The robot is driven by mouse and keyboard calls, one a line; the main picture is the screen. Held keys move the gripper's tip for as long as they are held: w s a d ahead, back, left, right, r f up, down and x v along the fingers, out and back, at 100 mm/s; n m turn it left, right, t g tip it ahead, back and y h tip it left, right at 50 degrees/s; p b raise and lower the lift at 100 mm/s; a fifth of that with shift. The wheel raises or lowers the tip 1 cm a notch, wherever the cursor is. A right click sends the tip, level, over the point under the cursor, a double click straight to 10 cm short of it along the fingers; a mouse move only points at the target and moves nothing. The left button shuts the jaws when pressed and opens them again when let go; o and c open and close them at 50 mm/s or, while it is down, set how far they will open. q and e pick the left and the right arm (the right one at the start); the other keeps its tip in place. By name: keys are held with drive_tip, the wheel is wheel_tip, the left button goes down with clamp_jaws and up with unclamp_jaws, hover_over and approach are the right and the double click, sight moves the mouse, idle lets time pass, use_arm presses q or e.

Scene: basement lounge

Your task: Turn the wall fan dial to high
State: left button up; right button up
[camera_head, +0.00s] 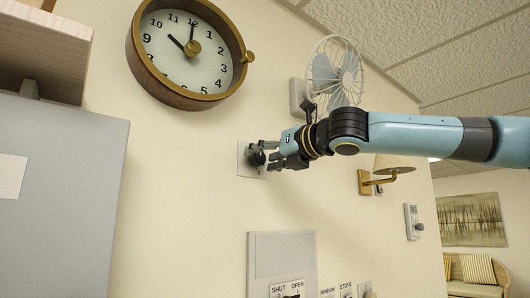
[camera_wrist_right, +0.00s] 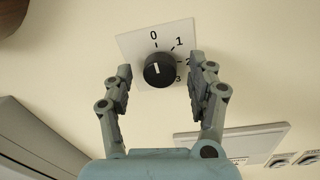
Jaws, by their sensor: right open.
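The black round dial (camera_wrist_right: 158,70) sits on a white square plate (camera_wrist_right: 128,44) on the wall, marked 0, 1, 2 and 3. Its white pointer mark seems to face the 0. In the head view the dial (camera_head: 257,158) and its plate (camera_head: 246,169) are partly covered by my right gripper (camera_head: 264,155). In the wrist view my right gripper (camera_wrist_right: 158,84) is open, one finger on each side of the dial, with a visible gap to it on both sides. My left gripper is not in view.
A wall fan (camera_head: 336,76) is mounted behind my right arm. A round clock (camera_head: 190,55) hangs above left. Below are a panel (camera_head: 282,258) marked SHUT and OPEN and several smaller controls. A wall lamp (camera_head: 392,165) is right of my gripper, and a grey cabinet (camera_head: 60,200) stands left.

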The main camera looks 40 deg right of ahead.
drive_tip(key=c, duration=1.1)
drive_tip(key=shift+c, duration=0.2)
